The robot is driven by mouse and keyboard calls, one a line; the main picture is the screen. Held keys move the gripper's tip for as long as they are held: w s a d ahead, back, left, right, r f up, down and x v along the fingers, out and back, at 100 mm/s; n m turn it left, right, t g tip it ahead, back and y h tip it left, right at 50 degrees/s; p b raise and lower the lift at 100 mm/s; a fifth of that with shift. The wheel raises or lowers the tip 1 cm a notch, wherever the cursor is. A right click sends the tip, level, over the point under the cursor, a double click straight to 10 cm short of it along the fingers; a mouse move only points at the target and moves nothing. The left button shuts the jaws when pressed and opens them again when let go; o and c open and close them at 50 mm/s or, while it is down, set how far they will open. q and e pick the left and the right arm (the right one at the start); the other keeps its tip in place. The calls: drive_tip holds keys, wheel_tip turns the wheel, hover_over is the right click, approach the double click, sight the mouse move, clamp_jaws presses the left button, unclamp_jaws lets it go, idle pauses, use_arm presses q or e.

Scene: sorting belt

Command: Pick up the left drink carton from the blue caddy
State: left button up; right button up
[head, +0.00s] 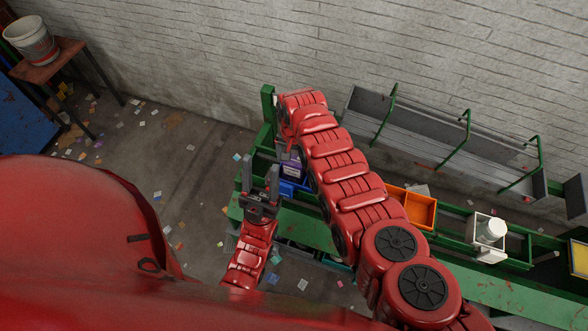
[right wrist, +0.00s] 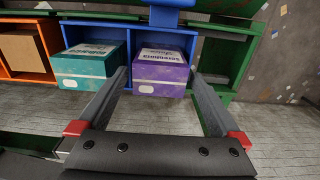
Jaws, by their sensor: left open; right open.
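The blue caddy (head: 287,188) stands on the green frame left of centre in the head view, partly covered by my right arm. A purple carton (head: 292,166) stands in it. My left gripper (head: 261,180) is open and empty, fingers up, beside the caddy.
An orange bin (head: 411,207) is right of the caddy, and a white container with a white bottle (head: 490,231) is further right. A grey metal trough (head: 430,140) runs along the brick wall behind. Litter covers the floor at left.

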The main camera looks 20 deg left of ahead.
drive_tip(key=shift+f, duration=0.45)
drive_tip(key=shift+w, duration=0.1)
clamp_jaws()
idle(0.4)
